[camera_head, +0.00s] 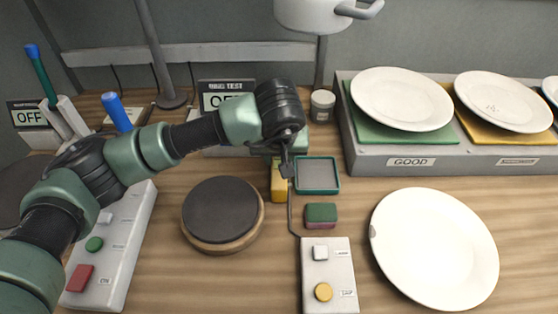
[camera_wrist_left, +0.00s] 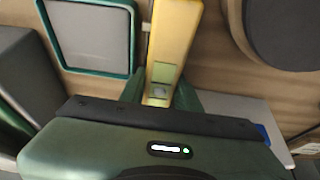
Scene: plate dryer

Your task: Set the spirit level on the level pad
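The yellow spirit level (camera_head: 278,184) is just left of the level pad, a grey square with a green rim (camera_head: 318,188). My left gripper (camera_head: 280,160) is over the far end of the level. In the left wrist view the level (camera_wrist_left: 174,45) runs out from between my left gripper's fingers (camera_wrist_left: 160,92), which close on both its sides; its vial window shows there. Whether the level is clear of the table cannot be told. The pad (camera_wrist_left: 128,20) is beside it and its face is bare. My right gripper is out of view.
A round dark-topped wooden turntable (camera_head: 220,212) is left of the level. A green-and-pink sponge (camera_head: 321,215) and a button box (camera_head: 328,270) are in front of the pad. A white plate (camera_head: 434,250) lies right; a grey plate rack (camera_head: 375,160) is behind.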

